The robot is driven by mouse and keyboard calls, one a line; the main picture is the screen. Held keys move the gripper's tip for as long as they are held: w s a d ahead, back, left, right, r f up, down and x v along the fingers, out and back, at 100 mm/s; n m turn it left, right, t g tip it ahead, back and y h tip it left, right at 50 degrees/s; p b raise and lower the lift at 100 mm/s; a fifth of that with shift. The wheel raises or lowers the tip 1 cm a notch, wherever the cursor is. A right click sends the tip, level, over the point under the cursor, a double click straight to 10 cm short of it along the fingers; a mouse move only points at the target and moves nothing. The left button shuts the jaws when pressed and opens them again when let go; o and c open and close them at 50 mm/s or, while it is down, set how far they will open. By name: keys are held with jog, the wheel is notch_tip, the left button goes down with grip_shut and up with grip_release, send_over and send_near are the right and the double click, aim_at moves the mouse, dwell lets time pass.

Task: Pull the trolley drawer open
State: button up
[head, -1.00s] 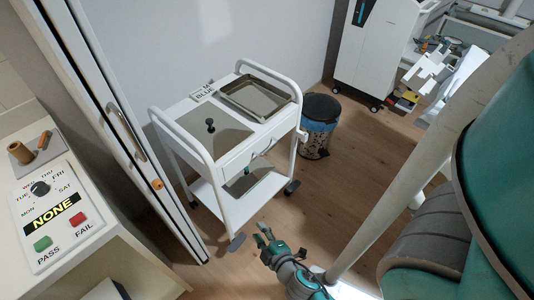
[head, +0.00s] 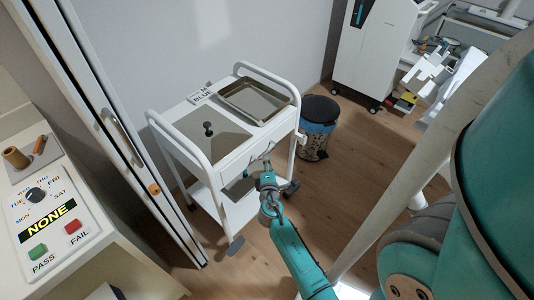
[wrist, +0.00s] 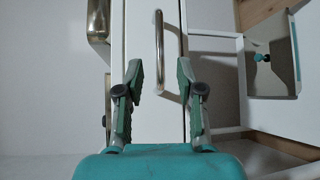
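The white trolley (head: 200,188) stands against the wall in the head view. Its drawer (head: 236,168) sits under the top at the front and looks shut. In the wrist view the drawer front (wrist: 139,30) is a white panel with a metal bar handle (wrist: 159,42). My gripper (head: 262,160) is right at the drawer front in the head view. In the wrist view my gripper (wrist: 159,75) is open, its fingers on either side of the handle's line. I cannot tell whether the fingertips touch the handle. In the head view the gripper partly hides the handle.
A metal tray (head: 257,102) and a black knob (head: 208,128) are on the trolley top. A pedal bin (head: 317,128) stands close to its right. A counter with a control panel (head: 48,215) is at left. Wooden floor (head: 335,190) is free in front.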

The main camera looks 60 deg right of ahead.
aim_at(267, 153)
jog(key=shift+x, duration=3.2)
grip_shut()
